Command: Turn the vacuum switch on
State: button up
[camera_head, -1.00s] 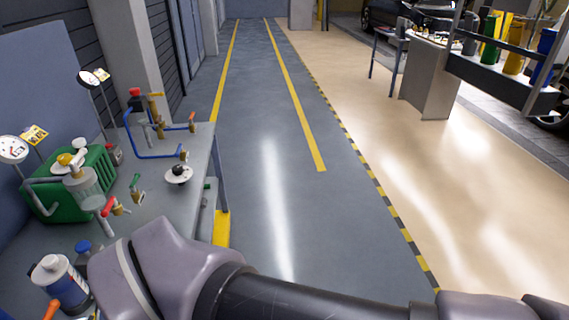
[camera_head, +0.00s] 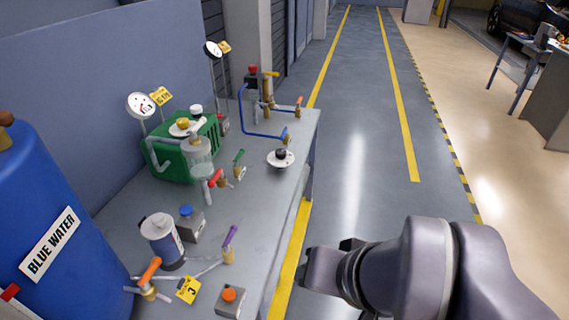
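No part on the bench is readably labelled as the vacuum switch. A green machine (camera_head: 172,162) with a clear jar (camera_head: 199,160) stands at the bench's back, and a small dark box (camera_head: 224,125) sits at its right side, too small to make out. Grey boxes with a blue knob (camera_head: 190,224) and an orange knob (camera_head: 230,301) are nearer. My gripper end (camera_head: 318,270) is right of the bench's front edge, apart from everything on it. Its fingers are not clear enough to tell their opening.
The bench (camera_head: 120,235) also holds gauges (camera_head: 141,106), valves (camera_head: 228,247), a white canister (camera_head: 161,240) and blue pipework (camera_head: 262,132). A blue drum (camera_head: 45,220) marked BLUE WATER stands at the left. The grey floor (camera_head: 355,160) right of the bench is clear.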

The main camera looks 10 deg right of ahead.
aim_at(281, 154)
jog(key=i+l+u, duration=0.4)
jog(key=i+l, duration=0.2)
jog(key=i+l+u, duration=0.2)
jog(key=l, duration=0.2)
jog(key=i+l+u, duration=0.4)
jog(key=l, duration=0.45)
jog(key=i, duration=0.1)
